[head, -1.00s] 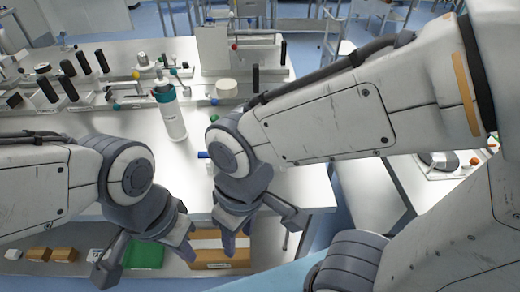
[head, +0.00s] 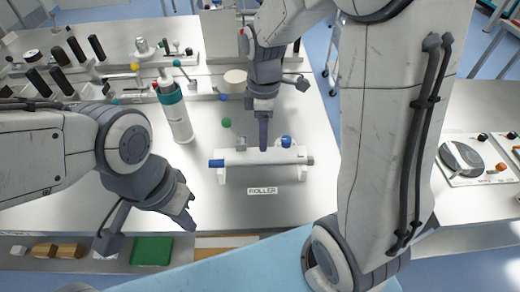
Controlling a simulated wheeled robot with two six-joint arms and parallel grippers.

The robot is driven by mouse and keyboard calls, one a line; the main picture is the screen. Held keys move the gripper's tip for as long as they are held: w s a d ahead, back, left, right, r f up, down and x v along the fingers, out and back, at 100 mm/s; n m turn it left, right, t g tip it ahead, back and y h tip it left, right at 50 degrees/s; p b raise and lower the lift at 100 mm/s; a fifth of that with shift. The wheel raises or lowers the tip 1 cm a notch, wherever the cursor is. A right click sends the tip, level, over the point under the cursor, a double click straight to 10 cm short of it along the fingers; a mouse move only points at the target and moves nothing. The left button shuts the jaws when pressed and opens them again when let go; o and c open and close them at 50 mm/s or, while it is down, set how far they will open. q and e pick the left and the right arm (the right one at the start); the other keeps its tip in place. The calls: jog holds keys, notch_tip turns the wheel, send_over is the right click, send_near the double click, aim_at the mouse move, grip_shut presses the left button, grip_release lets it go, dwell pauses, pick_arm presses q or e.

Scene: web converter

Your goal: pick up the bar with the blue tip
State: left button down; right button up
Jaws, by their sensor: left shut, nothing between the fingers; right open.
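The bar (head: 240,158) is a pale, roughly horizontal roller with a blue tip (head: 216,163) at its left end. It rests on a white stand (head: 304,172) on the white bench, behind a label reading ROLLER (head: 262,191). My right gripper (head: 264,146) points down at the bar's middle, its fingertips overlapping the bar's far edge in the head view. It is open; the fingers line up in this view, so I cannot tell whether they straddle or touch the bar. My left gripper (head: 188,222) is shut and empty, to the left of the bar over the bench's front edge.
A blue knob (head: 286,141) sits right behind the bar. A white bottle with a teal top (head: 174,110) stands to the left, and a green ball (head: 226,122) is behind. Black-handled parts (head: 55,75) fill the back left. A green box (head: 151,251) lies below the bench's front.

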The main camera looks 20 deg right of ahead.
aim_at(267, 160)
jog(key=shift+n, duration=0.3)
jog(key=f, duration=0.1)
jog(key=d+f, duration=0.1)
jog(key=f, duration=0.3)
jog(key=shift+w+d, duration=0.2)
jog(key=shift+w, duration=0.05)
notch_tip(267, 160, down, 5)
jog(key=shift+s+a+r+p, duration=0.1)
jog(key=shift+s+p, duration=0.05)
jog(key=shift+p, duration=0.7)
jog(key=shift+f, duration=0.55)
grip_shut()
